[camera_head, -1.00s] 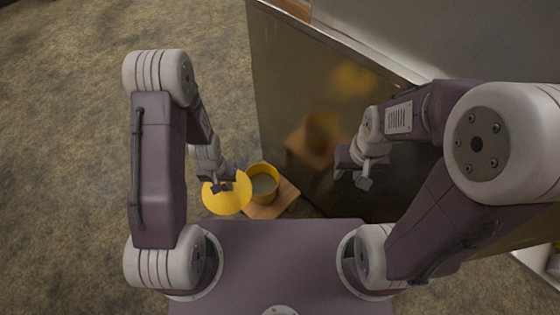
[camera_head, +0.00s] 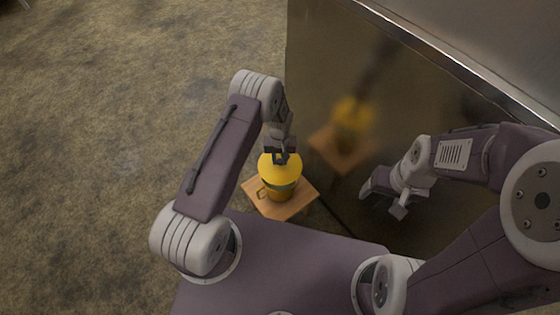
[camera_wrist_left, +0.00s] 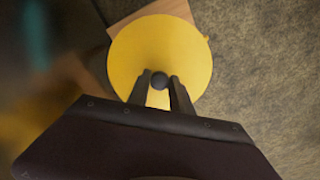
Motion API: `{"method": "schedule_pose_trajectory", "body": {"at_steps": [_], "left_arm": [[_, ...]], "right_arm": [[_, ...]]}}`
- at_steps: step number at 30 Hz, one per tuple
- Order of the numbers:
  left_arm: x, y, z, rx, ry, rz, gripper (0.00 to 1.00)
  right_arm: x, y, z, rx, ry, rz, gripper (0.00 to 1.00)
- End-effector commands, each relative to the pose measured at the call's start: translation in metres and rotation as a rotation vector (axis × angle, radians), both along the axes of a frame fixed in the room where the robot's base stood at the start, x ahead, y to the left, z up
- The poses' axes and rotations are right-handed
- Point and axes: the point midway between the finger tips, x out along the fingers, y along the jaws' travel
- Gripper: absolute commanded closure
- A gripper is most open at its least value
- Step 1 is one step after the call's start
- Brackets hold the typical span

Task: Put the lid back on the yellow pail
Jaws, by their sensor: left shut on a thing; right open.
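The yellow pail (camera_head: 280,193) stands on a wooden board on the floor, in the middle of the head view. The round yellow lid (camera_head: 279,168) is over the pail's mouth. My left gripper (camera_head: 281,157) is shut on the lid's small dark knob. In the left wrist view the lid (camera_wrist_left: 140,50) fills the upper middle, with the knob between the fingertips (camera_wrist_left: 160,82). The lid hides the pail's opening, and I cannot tell whether it rests on the rim or hovers just above. My right gripper (camera_head: 398,208) is off to the right, open and empty.
The wooden board (camera_head: 305,192) lies beside the large shiny metal evaporator wall (camera_head: 330,80), which mirrors the pail and board. My right arm is close to this wall. The floor (camera_head: 110,110) to the left is clear.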

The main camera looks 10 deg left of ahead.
Motion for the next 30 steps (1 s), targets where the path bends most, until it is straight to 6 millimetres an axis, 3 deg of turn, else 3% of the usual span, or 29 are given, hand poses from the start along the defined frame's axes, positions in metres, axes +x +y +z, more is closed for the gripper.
{"method": "schedule_pose_trajectory", "body": {"at_steps": [5, 18, 30], "left_arm": [[0.000, 0.000, -0.009, 0.000, 0.000, 0.000, 1.00], [0.000, 0.000, -0.059, 0.000, -0.001, -0.001, 1.00], [0.000, 0.000, -0.063, 0.000, -0.001, -0.001, 1.00]], "right_arm": [[0.000, 0.000, -0.008, 0.000, 0.000, 0.000, 0.28], [0.000, 0.000, -0.048, 0.000, 0.000, 0.000, 0.28], [0.000, 0.000, -0.050, 0.000, 0.000, 0.000, 0.28]]}}
